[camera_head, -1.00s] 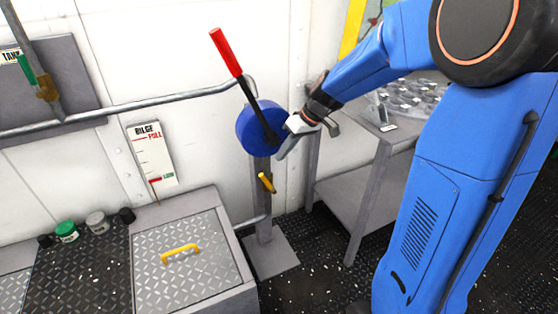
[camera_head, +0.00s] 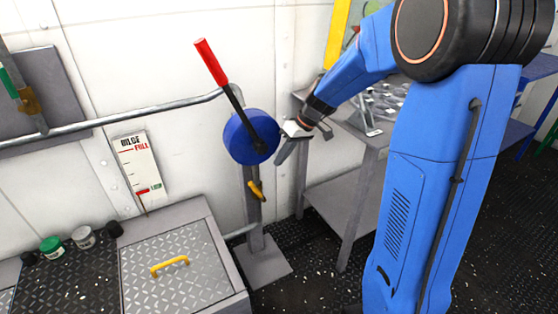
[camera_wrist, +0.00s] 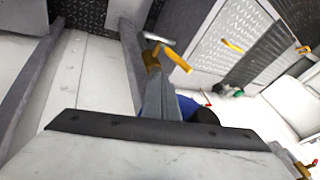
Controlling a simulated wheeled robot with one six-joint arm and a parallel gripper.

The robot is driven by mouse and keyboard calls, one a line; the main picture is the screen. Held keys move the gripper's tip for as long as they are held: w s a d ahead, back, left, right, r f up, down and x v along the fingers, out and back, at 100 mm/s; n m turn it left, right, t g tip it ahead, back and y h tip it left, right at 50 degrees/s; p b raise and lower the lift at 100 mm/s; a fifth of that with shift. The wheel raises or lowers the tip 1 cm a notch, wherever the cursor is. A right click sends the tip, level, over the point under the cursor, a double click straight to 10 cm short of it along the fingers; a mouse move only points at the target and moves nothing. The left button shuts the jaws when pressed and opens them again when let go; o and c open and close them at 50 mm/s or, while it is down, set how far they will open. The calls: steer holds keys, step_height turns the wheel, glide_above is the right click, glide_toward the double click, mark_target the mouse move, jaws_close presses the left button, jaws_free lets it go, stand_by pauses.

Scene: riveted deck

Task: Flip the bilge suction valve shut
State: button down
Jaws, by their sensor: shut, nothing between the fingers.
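A yellow-handled valve (camera_head: 256,191), which I take for the bilge suction valve, sits on the grey post under the blue pump drum (camera_head: 250,137). Its handle slants down to the right. In the wrist view the yellow handle (camera_wrist: 177,60) sticks out from a brass-coloured body beside the post. My gripper (camera_head: 280,158) is shut and empty, pointing down, right of the post and above the handle's level, apart from it. In the wrist view my shut gripper fingers (camera_wrist: 159,85) lie close to the valve in the picture; the gap in depth is unclear.
A red-gripped pump lever (camera_head: 211,63) rises from the drum. A bilge gauge (camera_head: 137,165) hangs on the wall. A hatch with a yellow handle (camera_head: 170,266) lies at lower left. A grey side table (camera_head: 337,212) stands right of the post. A pipe (camera_head: 110,122) crosses the wall.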

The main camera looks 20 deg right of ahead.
glide_toward(257, 192)
steer(key=w+d+f, duration=0.2)
steer(key=w+f, duration=0.2)
steer(key=shift+s+a+f, duration=0.15)
steer(key=shift+s+a, duration=0.1)
steer(key=shift+a, duration=0.35)
steer(key=shift+s+a+f, duration=0.15)
steer(key=shift+s+a, duration=0.05)
steer(key=shift+a, duration=0.4)
steer(key=shift+s+a+f, duration=0.15)
steer(key=shift+s+a, duration=0.1)
steer(key=shift+a, duration=0.35)
steer(key=shift+s+a, duration=0.1)
steer(key=shift+a, duration=0.55)
